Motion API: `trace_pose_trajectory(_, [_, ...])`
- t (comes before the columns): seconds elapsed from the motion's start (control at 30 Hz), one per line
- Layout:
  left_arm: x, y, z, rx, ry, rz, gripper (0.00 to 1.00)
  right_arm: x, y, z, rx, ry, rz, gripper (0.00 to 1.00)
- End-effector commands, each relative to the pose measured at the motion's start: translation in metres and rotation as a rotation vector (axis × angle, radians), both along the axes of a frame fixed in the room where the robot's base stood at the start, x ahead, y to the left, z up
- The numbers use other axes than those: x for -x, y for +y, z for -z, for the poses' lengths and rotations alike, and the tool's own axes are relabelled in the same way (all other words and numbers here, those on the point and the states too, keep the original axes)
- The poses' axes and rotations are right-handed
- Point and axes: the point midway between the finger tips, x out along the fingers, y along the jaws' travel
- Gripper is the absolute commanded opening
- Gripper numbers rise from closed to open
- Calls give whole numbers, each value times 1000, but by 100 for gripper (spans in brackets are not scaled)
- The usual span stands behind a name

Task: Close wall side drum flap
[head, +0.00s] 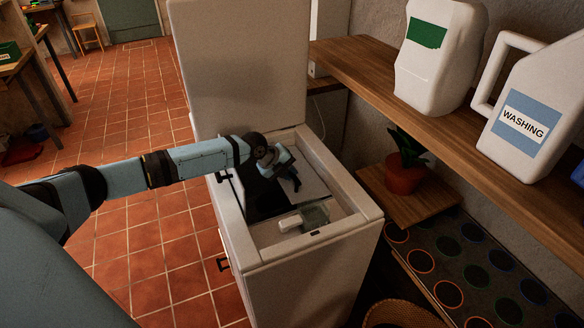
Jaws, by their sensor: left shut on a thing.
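A white top-loading washer (310,275) stands open in the middle of the head view. Inside its opening, a pale flat panel on the wall side looks like the wall side drum flap (318,187). It slopes beside a dark gap (262,205). My left arm reaches in from the left over the rim. My left gripper (294,181) is down in the opening, shut at the flap's near edge; the fingers partly cover the contact. My right gripper is not in view.
The raised washer lid (238,65) stands behind the opening. A small translucent greenish-grey object (314,215) sits inside at the front. A wooden shelf (365,65) with white jugs (436,60) and a potted plant (404,175) are at the right.

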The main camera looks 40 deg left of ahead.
Motion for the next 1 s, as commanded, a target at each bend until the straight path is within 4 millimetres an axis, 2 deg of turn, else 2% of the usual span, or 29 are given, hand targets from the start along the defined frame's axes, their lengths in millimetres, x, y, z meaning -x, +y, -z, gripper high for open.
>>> trace_pose_trajectory(0.2, [4, 2, 12, -2, 4, 1, 0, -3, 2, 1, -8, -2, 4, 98])
trace_pose_trajectory(0.77, [6, 3, 16, -4, 6, 2, 0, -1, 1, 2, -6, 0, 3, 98])
trace_pose_trajectory(0.8, [6, 3, 16, -4, 7, 2, 18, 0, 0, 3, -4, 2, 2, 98])
trace_pose_trajectory(0.9, [6, 3, 16, -3, 6, 1, 41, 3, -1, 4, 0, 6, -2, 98])
trace_pose_trajectory(1.0, [5, 3, 15, -2, 4, 1, 42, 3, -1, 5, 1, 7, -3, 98])
